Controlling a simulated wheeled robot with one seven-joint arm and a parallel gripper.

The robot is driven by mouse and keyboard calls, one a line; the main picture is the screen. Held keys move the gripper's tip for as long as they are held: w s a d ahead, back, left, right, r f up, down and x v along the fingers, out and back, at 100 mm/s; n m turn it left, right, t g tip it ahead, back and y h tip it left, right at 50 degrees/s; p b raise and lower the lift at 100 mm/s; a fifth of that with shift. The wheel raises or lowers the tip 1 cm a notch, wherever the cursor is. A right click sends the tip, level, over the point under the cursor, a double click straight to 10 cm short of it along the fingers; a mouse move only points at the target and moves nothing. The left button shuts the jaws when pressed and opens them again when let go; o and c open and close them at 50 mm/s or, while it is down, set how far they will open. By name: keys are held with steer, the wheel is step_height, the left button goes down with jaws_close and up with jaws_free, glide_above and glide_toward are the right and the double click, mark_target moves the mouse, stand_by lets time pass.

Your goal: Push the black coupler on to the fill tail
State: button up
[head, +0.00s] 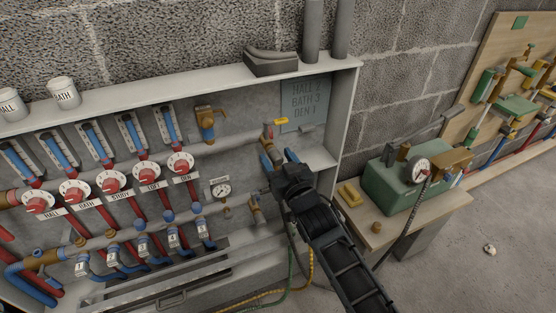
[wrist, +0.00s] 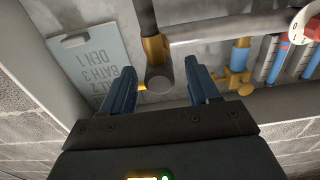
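My gripper (head: 268,150) reaches to the right end of the manifold cabinet in the head view. In the wrist view my gripper (wrist: 162,72) has its two blue fingers well apart, with nothing clasped between them. Beyond the fingertips is a round dark-grey end (wrist: 160,78) beside a brass fitting (wrist: 155,48); I cannot tell whether it is the fill tail. A brass valve with a yellow lever (head: 281,122) is at the upper pipe's end. I cannot pick out the black coupler; a dark ribbed hose (head: 408,222) runs from the green pump and passes behind my arm.
The green pump (head: 398,187) with a gauge stands on a small bench (head: 440,206) at right. A grey-blue board (head: 305,100) with room names hangs above my gripper. Red valve knobs, labels and pipes fill the cabinet (head: 347,105) at left. Yellow and green hoses (head: 311,268) hang below.

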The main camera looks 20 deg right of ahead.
mark_target(279, 160)
steer(key=shift+o, duration=0.3)
steer(key=shift+s, duration=0.15)
steer(key=s+p, duration=0.2)
steer(key=s, duration=0.1)
steer(key=shift+r+p, duration=0.25)
steer(key=shift+p, duration=0.15)
steer(key=shift+s+p, duration=1.1)
steer(key=shift+p, duration=0.15)
steer(key=s+a+g, duration=0.2)
steer(key=s, duration=2.8)
steer(key=s+d+r+g, duration=0.1)
steer(key=s+d+r, duration=0.1)
steer(key=s+r, duration=1.1)
steer(key=s, duration=0.3)
